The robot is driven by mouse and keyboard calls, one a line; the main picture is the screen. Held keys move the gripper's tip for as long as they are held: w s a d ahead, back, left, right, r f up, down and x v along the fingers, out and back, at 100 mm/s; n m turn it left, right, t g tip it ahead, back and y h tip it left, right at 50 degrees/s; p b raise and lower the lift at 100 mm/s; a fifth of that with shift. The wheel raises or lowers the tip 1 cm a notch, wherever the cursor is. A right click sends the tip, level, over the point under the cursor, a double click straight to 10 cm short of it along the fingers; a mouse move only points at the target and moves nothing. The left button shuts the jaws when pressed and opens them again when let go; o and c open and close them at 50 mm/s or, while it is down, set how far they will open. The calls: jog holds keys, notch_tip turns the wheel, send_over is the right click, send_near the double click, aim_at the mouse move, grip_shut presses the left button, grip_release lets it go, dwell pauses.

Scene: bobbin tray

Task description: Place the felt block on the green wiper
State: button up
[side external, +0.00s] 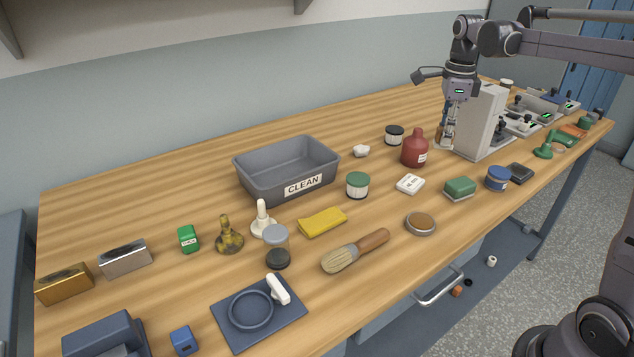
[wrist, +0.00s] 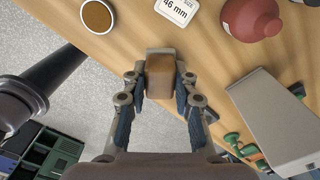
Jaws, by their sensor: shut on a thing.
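My gripper (side external: 446,138) points down at the back right of the table, between the red bottle and the tall grey box. In the wrist view, my gripper (wrist: 161,82) is shut on a brown block with a grey end (wrist: 160,70), which looks like the felt block. In the side view only a small brown part of it shows between the fingers.
The tall grey box (side external: 482,122) stands right beside my gripper, and the red bottle (side external: 414,150) is on its left. A green block (side external: 460,187), blue jar (side external: 497,178) and green-handled tool (side external: 544,151) lie along the front right. An orange piece (side external: 572,131) lies near the green one.

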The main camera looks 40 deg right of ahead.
jog(key=s+d+m, duration=0.4)
jog(key=s+d, duration=0.8)
jog(key=s, duration=0.2)
send_over(462, 182)
notch_tip(462, 182, down, 7)
jog(key=shift+r, duration=0.15)
jog(key=shift+f, duration=2)
jog(key=shift+f, duration=0.1)
jog(key=o, duration=1)
